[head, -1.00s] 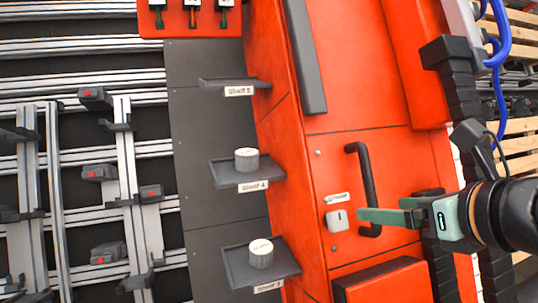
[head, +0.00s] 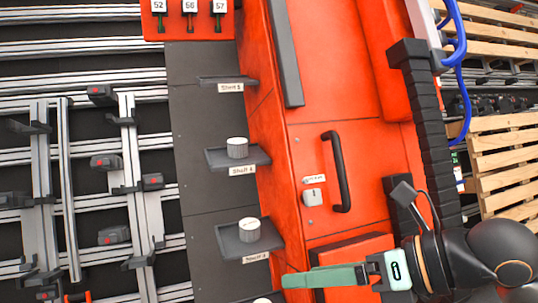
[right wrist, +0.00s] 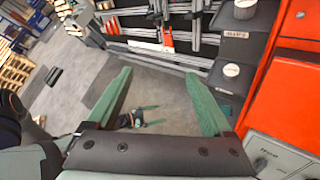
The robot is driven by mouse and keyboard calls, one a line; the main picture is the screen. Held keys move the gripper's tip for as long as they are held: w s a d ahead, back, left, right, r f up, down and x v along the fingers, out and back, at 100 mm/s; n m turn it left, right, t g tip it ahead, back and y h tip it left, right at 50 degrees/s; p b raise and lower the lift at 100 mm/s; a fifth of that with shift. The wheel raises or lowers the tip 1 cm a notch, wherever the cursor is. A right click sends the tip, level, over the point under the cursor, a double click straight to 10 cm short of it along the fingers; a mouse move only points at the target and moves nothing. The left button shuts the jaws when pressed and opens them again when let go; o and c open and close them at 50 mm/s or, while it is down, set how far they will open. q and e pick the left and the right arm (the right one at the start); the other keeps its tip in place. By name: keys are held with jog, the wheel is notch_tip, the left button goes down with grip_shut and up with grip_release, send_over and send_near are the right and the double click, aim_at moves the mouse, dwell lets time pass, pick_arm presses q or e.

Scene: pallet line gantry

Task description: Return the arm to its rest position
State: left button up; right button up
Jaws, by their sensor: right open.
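My right gripper (head: 288,281) is at the lower right of the head view, in front of the orange cabinet (head: 265,130). It is below the black door handle (head: 338,172) and apart from it. In the right wrist view its two green fingers (right wrist: 158,74) stand wide apart with nothing between them. My left gripper (right wrist: 157,114) shows small in the right wrist view, low over the grey floor. Its two green fingers look spread and empty. It is not clearly seen in the head view.
Small grey shelves carry white-topped round pieces, on Shelf 4 (head: 237,148) and the shelf below (head: 249,229). A rail wall (head: 70,130) with clamps fills the left. Wooden pallets (head: 508,160) and blue hoses (head: 458,60) are at the right. Open floor (right wrist: 60,95) lies left in the wrist view.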

jog(key=s+a+m+g+y, duration=0.1)
jog(key=s+a+g+y, duration=0.2)
jog(key=a+y, duration=0.15)
jog(key=w+d+f+m+t+h+p, duration=0.1)
jog(key=w+d+f+m+t+h, duration=0.2)
jog(key=m+t, duration=0.45)
jog(key=w+d+f+m+t, duration=0.3)
jog(key=d+f+m+t, duration=0.15)
jog(key=m, duration=0.65)
jog(key=w+d+f+m+t+h+p, duration=0.1)
jog(key=w+d+f+m+t+h, duration=0.3)
jog(key=m, duration=0.6)
jog(key=s+d+f+m+g+h, duration=0.2)
jog(key=s+f+m+h, duration=0.15)
jog(key=f, duration=0.55)
jog(key=s+d+f+m+g+h, duration=0.1)
jog(key=s+f+m+h, duration=0.2)
jog(key=f, duration=0.7)
jog(key=s+f+m+g, duration=0.4)
jog(key=s+f+g, duration=0.1)
jog(key=s+f, duration=0.7)
jog(key=shift+d+f+g, duration=0.2)
jog(key=shift+f+g, duration=0.2)
jog(key=shift+f, duration=0.1)
